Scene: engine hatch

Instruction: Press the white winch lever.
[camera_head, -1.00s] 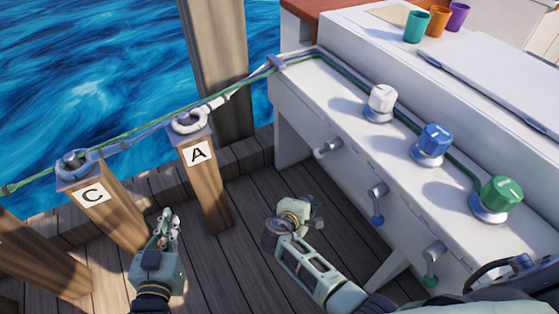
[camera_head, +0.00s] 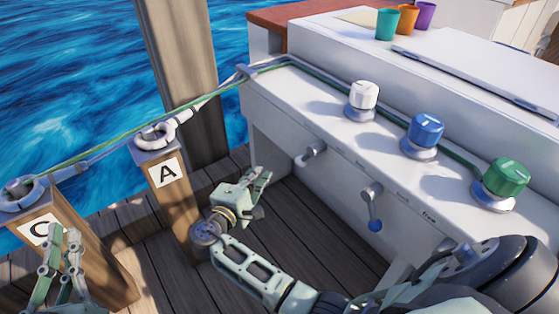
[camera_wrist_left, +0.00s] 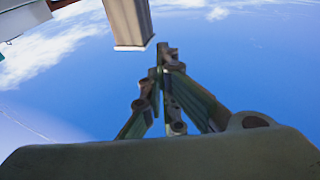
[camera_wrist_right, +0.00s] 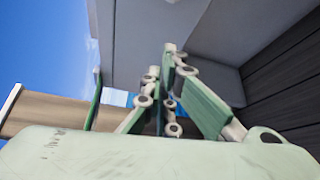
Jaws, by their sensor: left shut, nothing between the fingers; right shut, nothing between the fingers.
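The white winch lever (camera_head: 312,153) sticks out of the front panel of the white console, below the winch with the white cap (camera_head: 363,95). My right gripper (camera_head: 263,177) is shut and empty, in front of the console, left of and lower in the picture than the lever, apart from it. In the right wrist view its fingers (camera_wrist_right: 169,55) are together before a grey surface; I cannot make out the lever there. My left gripper (camera_head: 65,236) is shut and empty at the lower left, in front of post C. It also shows in the left wrist view (camera_wrist_left: 163,55).
A blue winch (camera_head: 422,132) and green winch (camera_head: 500,180) stand on the console. The blue-tipped lever (camera_head: 374,212) hangs right of the white one. Post A (camera_head: 168,185) stands just left of my right gripper; post C (camera_head: 45,238) is further left. A green rope runs over both posts.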

